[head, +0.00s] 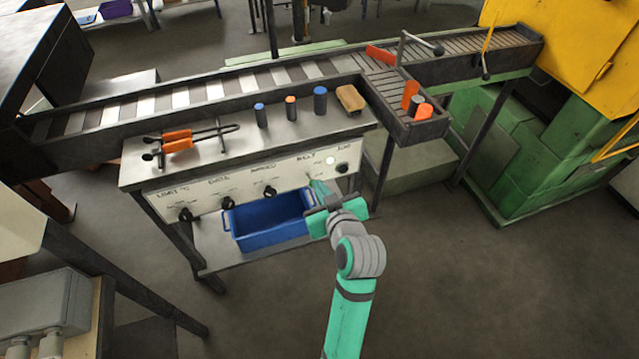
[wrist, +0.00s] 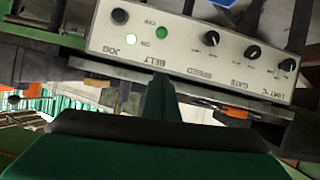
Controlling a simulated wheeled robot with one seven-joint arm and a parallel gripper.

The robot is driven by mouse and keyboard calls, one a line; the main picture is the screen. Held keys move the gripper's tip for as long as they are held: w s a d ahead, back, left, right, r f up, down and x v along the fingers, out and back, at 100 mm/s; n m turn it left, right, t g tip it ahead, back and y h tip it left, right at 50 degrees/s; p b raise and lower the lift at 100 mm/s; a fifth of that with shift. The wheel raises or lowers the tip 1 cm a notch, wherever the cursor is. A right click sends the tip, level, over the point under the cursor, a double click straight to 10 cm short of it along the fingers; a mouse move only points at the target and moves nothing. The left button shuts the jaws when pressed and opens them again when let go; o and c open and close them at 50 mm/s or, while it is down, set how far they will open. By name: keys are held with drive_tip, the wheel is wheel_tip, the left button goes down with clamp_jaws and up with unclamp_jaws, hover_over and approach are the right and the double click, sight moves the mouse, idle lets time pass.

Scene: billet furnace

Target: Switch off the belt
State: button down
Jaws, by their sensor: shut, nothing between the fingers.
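The control panel (head: 262,182) is on the front of the steel bench, with marked sections including BELT and JOG. In the wrist view the panel (wrist: 190,62) appears upside down. Near the BELT label are a bright, pale lit disc (wrist: 131,38) and a green disc (wrist: 162,33); their small captions are hard to read. The pale disc also shows in the head view (head: 330,160). My gripper (head: 314,183) is shut and empty, with its fingertips in front of the BELT section. In the wrist view the fingers (wrist: 159,88) point at the BELT label; contact cannot be told.
Several black knobs line the panel, one at JOG (head: 342,168). A blue bin (head: 270,222) sits on the shelf below. On the bench are orange-handled tongs (head: 177,140) and several cylinders. The conveyor (head: 190,95) runs behind. The floor at front right is clear.

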drive_tip(key=shift+d+r, duration=0.15)
drive_tip(key=shift+d, duration=0.15)
hover_over(311, 180)
drive_tip(key=s, duration=0.2)
wheel_tip(311, 180, down, 4)
drive_tip(key=f, duration=0.2)
drive_tip(key=s+d+f, duration=0.1)
drive_tip(key=f, duration=0.1)
